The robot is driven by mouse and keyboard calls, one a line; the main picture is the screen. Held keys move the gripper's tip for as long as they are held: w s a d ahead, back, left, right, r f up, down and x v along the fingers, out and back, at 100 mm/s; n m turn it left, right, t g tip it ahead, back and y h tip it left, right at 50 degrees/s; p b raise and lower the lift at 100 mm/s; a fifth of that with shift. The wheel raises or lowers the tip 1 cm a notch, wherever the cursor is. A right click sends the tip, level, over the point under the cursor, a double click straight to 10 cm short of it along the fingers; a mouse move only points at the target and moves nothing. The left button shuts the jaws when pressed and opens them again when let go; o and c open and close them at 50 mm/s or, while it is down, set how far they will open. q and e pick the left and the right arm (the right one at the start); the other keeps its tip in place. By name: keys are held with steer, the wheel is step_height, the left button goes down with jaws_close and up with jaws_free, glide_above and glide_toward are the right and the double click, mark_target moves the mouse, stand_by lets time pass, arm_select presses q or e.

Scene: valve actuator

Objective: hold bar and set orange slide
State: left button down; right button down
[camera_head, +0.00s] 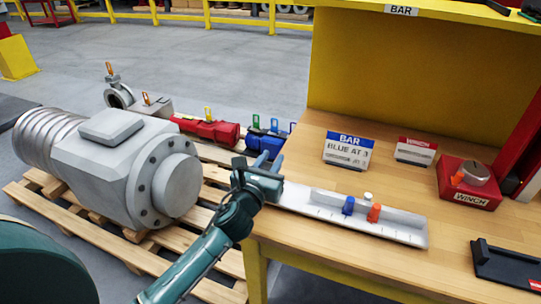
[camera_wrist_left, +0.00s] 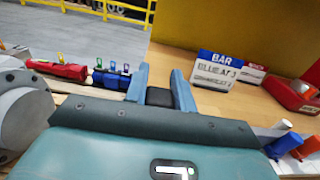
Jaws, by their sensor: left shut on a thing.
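The grey-white bar (camera_head: 330,208) lies on the wooden table, with tick marks along its front. A blue slide (camera_head: 348,206) and an orange slide (camera_head: 374,213) sit close together on its right half, with a small white knob (camera_head: 368,197) behind them. In the left wrist view the blue slide (camera_wrist_left: 283,145) and orange slide (camera_wrist_left: 308,148) show at the lower right. My left gripper (camera_head: 269,160) is at the bar's left end, shut on it; a dark block (camera_wrist_left: 160,97) shows between its fingers. The exact grip is partly hidden. My right gripper is not in view.
A BAR sign (camera_head: 348,150) reads "BLUE AT 3"; its lower line is unclear. Behind are a WINCH sign (camera_head: 415,151) and a red winch box (camera_head: 469,185). A black tray (camera_head: 508,266) lies at the right. Left of the table, a large grey valve body (camera_head: 110,165) rests on pallets.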

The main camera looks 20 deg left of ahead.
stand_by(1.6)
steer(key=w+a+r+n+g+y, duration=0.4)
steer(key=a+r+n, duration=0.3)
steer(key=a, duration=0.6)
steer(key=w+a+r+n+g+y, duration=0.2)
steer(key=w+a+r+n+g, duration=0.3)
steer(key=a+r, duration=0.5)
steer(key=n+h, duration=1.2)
glide_toward(375, 213)
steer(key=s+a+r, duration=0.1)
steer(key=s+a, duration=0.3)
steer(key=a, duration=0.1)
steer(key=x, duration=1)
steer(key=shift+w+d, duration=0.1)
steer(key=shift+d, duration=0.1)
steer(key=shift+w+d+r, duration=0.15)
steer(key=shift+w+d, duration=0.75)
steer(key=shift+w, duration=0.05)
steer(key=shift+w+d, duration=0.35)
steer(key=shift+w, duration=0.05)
